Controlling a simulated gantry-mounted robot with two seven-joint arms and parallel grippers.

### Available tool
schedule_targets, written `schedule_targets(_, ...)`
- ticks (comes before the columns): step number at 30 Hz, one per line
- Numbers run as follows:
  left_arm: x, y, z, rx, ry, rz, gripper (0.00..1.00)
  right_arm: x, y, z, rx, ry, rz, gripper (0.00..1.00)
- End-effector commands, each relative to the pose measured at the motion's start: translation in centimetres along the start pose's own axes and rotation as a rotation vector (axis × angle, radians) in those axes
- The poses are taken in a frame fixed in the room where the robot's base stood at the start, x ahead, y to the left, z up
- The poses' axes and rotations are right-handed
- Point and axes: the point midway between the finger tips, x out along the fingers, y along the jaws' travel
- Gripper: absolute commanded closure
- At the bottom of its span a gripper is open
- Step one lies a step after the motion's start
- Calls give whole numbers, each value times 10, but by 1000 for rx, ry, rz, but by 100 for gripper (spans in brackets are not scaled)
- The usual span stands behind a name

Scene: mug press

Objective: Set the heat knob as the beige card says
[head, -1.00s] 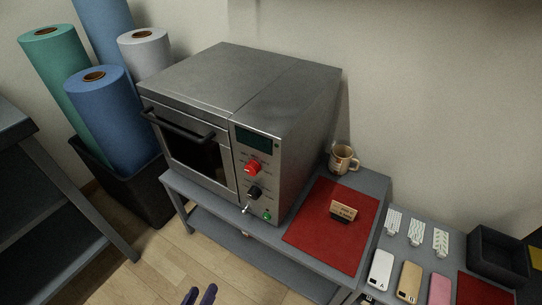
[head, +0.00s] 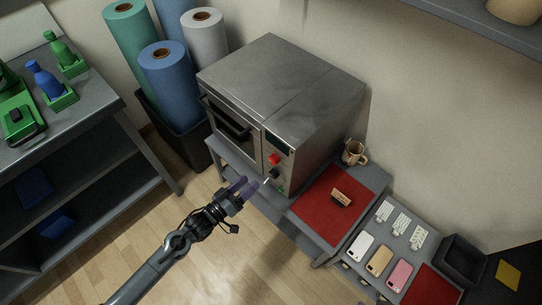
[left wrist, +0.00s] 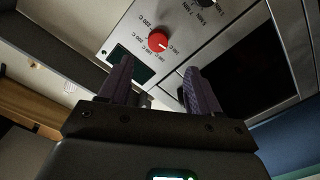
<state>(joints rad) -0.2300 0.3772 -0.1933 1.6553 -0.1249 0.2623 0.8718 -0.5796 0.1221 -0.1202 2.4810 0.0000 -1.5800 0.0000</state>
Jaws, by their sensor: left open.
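The press is a grey metal box (head: 290,85) with a front panel on its right. My left gripper (head: 247,184) is open and empty, in front of the panel. In the left wrist view its fingers (left wrist: 157,82) are apart and point toward the panel, not around the knob. The beige card (head: 342,197) stands on a red mat (head: 322,214); its writing is too small to read. My right gripper is out of view.
A black knob (head: 274,174) and a green button (head: 280,189) are below the red knob. The oven door handle (head: 226,118) juts out at left. A mug (head: 354,152) stands behind the mat. Phones and a black bin (head: 462,258) are at right.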

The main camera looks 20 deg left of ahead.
Motion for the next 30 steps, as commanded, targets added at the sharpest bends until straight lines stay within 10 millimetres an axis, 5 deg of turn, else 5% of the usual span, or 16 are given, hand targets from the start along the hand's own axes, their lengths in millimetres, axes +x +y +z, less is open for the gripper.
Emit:
schedule_targets(21, 94, 3, -4, 0, 4, 2, 37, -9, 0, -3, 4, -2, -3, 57)
schedule_targets(30, 108, 2, -4, 0, 3, 1, 37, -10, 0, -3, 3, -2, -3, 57)
